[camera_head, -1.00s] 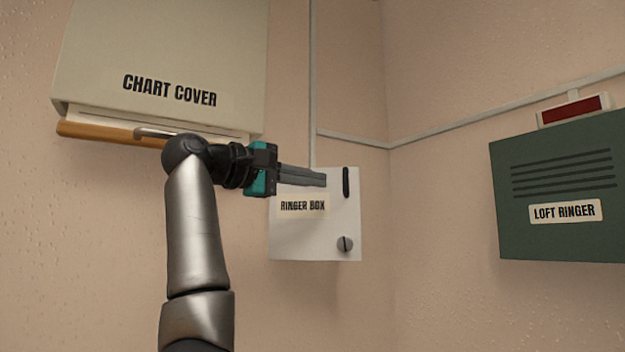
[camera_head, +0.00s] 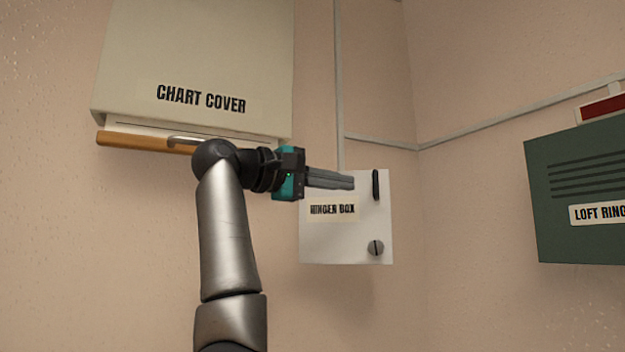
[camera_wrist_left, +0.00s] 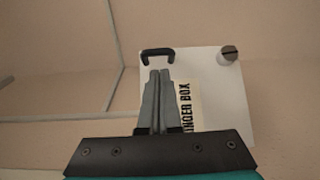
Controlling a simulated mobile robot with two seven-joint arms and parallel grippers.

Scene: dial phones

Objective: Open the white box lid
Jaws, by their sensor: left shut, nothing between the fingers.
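The white box (camera_head: 335,237) labelled RINGER BOX hangs on the wall, its lid closed. A black upright handle (camera_head: 376,185) sits near its upper right edge, and a round slotted knob (camera_head: 375,248) sits below the handle. My left gripper (camera_head: 353,182) is shut and empty in front of the box's upper part, its fingertips pointing right toward the handle. In the left wrist view the shut fingers (camera_wrist_left: 160,72) point at the handle (camera_wrist_left: 158,54), with the white lid (camera_wrist_left: 222,105) and the knob (camera_wrist_left: 229,53) beside them. Whether the fingertips touch the handle I cannot tell. My right gripper is not in view.
A large cream box labelled CHART COVER (camera_head: 200,60) with a wooden rail (camera_head: 140,142) is at the upper left, behind my left arm. A green LOFT RINGER box (camera_head: 580,235) hangs at the right. Thin conduit (camera_head: 340,100) runs above the white box. Wall between the boxes is clear.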

